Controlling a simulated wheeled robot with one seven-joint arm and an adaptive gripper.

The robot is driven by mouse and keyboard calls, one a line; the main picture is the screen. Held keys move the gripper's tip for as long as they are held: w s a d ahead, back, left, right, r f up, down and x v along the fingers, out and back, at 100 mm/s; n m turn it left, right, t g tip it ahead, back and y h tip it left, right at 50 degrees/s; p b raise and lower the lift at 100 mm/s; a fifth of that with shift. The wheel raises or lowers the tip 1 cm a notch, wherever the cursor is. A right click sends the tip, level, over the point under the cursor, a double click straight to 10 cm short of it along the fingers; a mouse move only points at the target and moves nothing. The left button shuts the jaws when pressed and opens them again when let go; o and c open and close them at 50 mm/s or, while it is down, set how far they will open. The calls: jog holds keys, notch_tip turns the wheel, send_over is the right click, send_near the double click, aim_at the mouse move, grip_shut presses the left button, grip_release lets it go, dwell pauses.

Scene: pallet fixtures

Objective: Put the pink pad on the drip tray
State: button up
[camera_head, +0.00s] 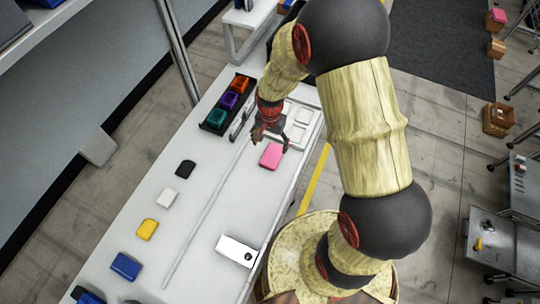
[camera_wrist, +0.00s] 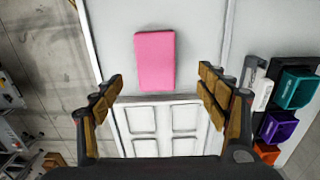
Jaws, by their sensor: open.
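The pink pad (camera_head: 271,156) lies flat on the white table, just below my gripper in the head view. It also shows in full in the wrist view (camera_wrist: 155,60), upper middle. A white tray with four recessed panels (camera_wrist: 160,103), which I take for the drip tray, lies right by the pad's near end in the wrist view, with a narrow gap. In the head view this tray (camera_head: 318,117) is partly hidden behind my arm. My gripper (camera_head: 271,144) is open and empty above the table. Its fingers (camera_wrist: 161,77) stand apart on either side of the pad's near end.
A black holder (camera_head: 213,127) with orange, purple and teal blocks stands left of the white tray. Black, white, yellow and blue blocks (camera_head: 147,229) line the table's left side. A white box with a black mark (camera_head: 236,252) lies toward the front. The table's middle is clear.

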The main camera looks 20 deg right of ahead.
aim_at(273, 155)
jog(key=f, duration=0.7)
jog(key=shift+s+d+f+b, duration=0.1)
jog(key=shift+d+f+b, duration=0.2)
jog(key=shift+d, duration=0.1)
jog(key=shift+r, duration=0.1)
jog(key=shift+c, duration=0.2)
jog(key=c, duration=0.8)
jog(key=shift+c, duration=0.8)
